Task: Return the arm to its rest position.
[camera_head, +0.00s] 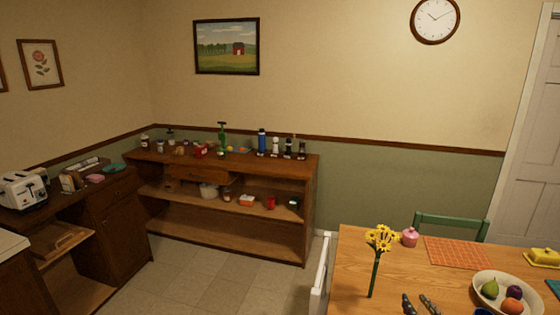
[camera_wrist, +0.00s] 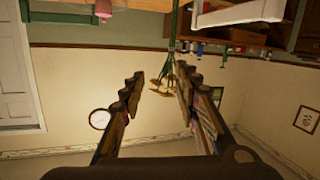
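My gripper (camera_wrist: 160,76) shows in the wrist view with its two dark, ribbed fingers spread apart and nothing held between them. In the head view the fingertips of my gripper (camera_head: 415,298) show at the bottom edge, over the wooden table (camera_head: 345,262). The rest of the arm is out of the head view. The wrist view looks upside down, with the wall clock (camera_wrist: 100,118) low in the picture.
Yellow flowers on a green stem (camera_head: 374,272) stand left of my gripper; they also show beyond the fingers in the wrist view (camera_wrist: 166,86). A fruit bowl (camera_head: 481,290) is to the right. A pink jar (camera_head: 409,237) and orange placemat (camera_head: 455,252) lie behind.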

